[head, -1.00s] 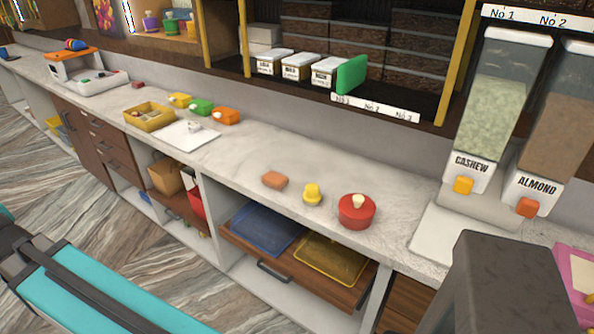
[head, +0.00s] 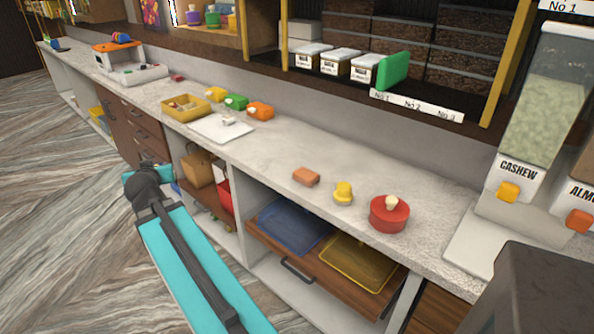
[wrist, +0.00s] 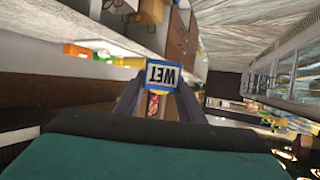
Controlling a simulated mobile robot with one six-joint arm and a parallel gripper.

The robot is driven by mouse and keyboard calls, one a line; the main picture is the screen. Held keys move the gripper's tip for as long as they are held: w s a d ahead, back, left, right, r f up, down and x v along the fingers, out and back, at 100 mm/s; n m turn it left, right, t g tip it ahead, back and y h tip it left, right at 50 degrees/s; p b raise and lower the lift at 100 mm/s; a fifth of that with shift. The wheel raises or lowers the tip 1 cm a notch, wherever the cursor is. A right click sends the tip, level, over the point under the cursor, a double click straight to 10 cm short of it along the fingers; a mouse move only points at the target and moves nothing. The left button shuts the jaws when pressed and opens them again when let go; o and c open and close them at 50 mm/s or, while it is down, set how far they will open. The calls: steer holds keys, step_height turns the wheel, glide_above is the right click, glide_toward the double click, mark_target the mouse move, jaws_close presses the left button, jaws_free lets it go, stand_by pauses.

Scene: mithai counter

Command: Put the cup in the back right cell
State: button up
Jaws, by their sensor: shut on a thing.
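In the wrist view my gripper (wrist: 160,88) has its two dark fingers closing in on a small blue piece with a white label reading WET (wrist: 163,77), upside down in the picture. Whether this piece is the cup cannot be told. Just below it, a small yellow and red patch shows between the fingers. In the head view the yellow box (head: 166,109) stands on the counter at left centre with small things inside. Its cells are too small to make out clearly. My arm shows in front of the counter, but the fingers are not visible there.
A white board (head: 205,132) lies beside the box, with yellow, green and orange (head: 261,110) containers behind. The counter (head: 285,148) between is clear.

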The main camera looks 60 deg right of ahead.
steer(key=s+d+f+m+g+h+b, duration=0.1)
steer(key=s+d+m+g, duration=0.3)
steer(key=s+d, duration=0.6)
steer(key=s+d+f+m+g+h+b, duration=0.1)
steer(key=s+d+m+g, duration=0.3)
steer(key=s+d, duration=0.6)
steer(key=s+d+f+m+g+h+b, duration=0.2)
steer(key=s+d, duration=0.8)
steer(key=s, duration=0.7)
steer(key=shift+s+d+f+m+g+b, duration=0.1)
steer(key=shift+s+f+m+g+b, duration=0.15)
steer(key=shift+m+g, duration=0.5)
steer(key=shift+s+d+f+m+g+b, duration=0.15)
steer(key=shift+f+m+g, duration=0.25)
steer(key=shift+g, duration=0.55)
steer(key=shift+w+a, duration=0.1)
steer(key=p, duration=0.4)
glide_above(344, 171)
steer(key=shift+a+f, duration=0.15)
steer(key=shift+f, duration=0.5)
steer(key=shift+f, duration=0.1)
steer(key=shift+f+p, duration=0.65)
steer(key=shift+f, duration=1.05)
